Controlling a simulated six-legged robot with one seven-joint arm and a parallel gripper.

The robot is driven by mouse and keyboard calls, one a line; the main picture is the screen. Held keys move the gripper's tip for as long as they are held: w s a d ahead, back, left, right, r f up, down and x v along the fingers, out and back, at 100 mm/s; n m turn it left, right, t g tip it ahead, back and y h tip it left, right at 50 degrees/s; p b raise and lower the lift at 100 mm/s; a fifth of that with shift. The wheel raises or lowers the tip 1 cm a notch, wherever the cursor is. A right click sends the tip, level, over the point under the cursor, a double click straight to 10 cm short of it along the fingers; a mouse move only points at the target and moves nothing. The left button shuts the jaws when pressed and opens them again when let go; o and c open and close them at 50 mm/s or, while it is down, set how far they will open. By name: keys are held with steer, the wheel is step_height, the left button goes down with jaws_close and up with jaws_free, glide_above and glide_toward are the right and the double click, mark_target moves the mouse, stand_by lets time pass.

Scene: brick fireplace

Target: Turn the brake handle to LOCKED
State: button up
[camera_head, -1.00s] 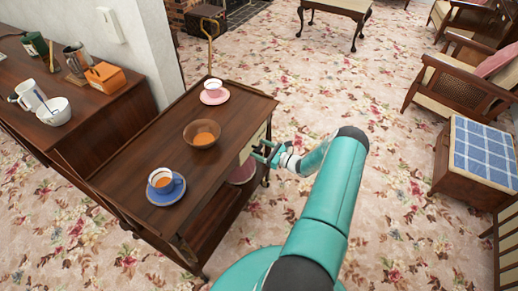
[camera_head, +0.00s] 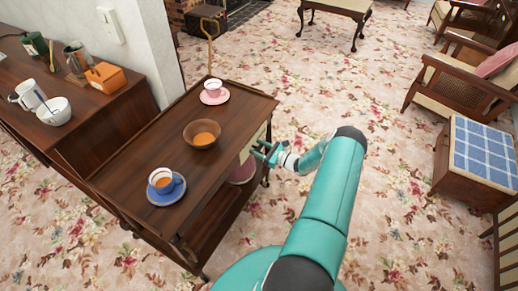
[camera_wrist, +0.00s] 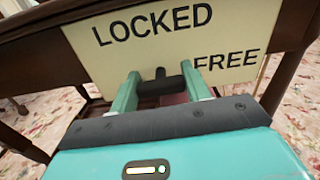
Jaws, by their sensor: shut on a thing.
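The brake handle (camera_wrist: 160,86) is a small black bar with a short upright stub, in front of a cream label plate (camera_wrist: 112,60). The plate reads LOCKED at upper left and FREE at right. My gripper (camera_wrist: 160,80) has its two teal fingers on either side of the black bar and is shut on it. The stub points up, between the two words. In the head view my gripper (camera_head: 260,151) is at the right end side of the wooden trolley (camera_head: 150,131), by the plate. The handle itself is too small to make out there.
A sideboard (camera_head: 100,118) stands at left. Carpet is clear to the right, before a blue-topped stool (camera_head: 486,150).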

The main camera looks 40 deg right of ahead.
steer(key=shift+o, duration=0.2)
steer(key=n, duration=0.8)
steer(key=shift+f, duration=0.1)
steer(key=n, duration=0.4)
steer(key=shift+a, duration=0.1)
steer(key=shift+f+n, duration=0.1)
steer(key=shift+n, duration=2)
steer(key=shift+c, duration=0.2)
steer(key=shift+o, duration=0.2)
steer(key=o, duration=1)
steer(key=shift+c, duration=0.2)
steer(key=shift+s, duration=0.1)
steer(key=v, duration=1.3)
steer(key=shift+s, duration=0.35)
